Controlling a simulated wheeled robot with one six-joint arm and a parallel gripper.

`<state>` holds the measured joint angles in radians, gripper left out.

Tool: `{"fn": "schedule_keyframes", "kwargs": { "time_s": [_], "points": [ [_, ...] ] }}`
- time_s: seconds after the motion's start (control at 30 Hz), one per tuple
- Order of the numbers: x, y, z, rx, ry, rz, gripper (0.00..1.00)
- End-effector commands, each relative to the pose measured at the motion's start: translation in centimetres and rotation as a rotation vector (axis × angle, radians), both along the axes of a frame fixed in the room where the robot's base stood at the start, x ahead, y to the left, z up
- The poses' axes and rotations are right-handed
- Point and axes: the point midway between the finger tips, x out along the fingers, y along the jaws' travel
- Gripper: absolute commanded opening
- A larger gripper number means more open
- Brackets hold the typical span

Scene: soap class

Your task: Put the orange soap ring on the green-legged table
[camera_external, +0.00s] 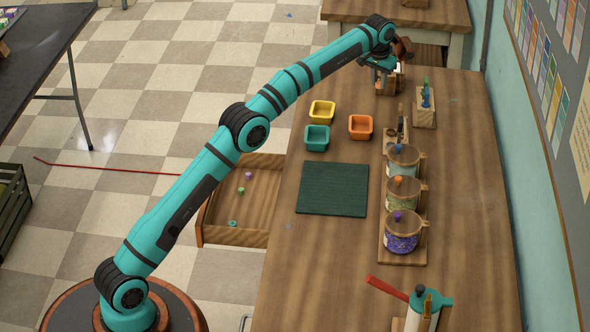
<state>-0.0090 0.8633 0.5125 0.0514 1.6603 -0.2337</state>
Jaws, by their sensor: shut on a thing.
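My gripper (382,80) is at the far end of the wooden workbench (300,270), low over a small wooden stand (391,88). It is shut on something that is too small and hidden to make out. I cannot pick out an orange soap ring anywhere in this view. Another wooden table (375,12) stands beyond the workbench's far end. Its visible legs look pale, and I cannot tell whether they are green.
Yellow (322,111), teal (317,138) and orange (360,127) trays sit near a dark green mat (333,188). Lidded jars (402,235) line the right side. An open drawer (265,215) holds small pieces. A red-handled device (425,310) stands in front.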

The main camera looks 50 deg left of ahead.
Motion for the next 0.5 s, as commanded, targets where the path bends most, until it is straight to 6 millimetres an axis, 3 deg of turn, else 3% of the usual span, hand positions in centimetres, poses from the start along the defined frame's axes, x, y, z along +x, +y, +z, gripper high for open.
{"fn": "schedule_keyframes", "kwargs": {
  "time_s": [0.37,0.5],
  "points": [
    [0.3,0.0,-0.3,0.0,0.001,-0.002,0.01],
    [0.3,0.0,-1.3,0.001,0.002,-0.002,0.01]
  ]
}}
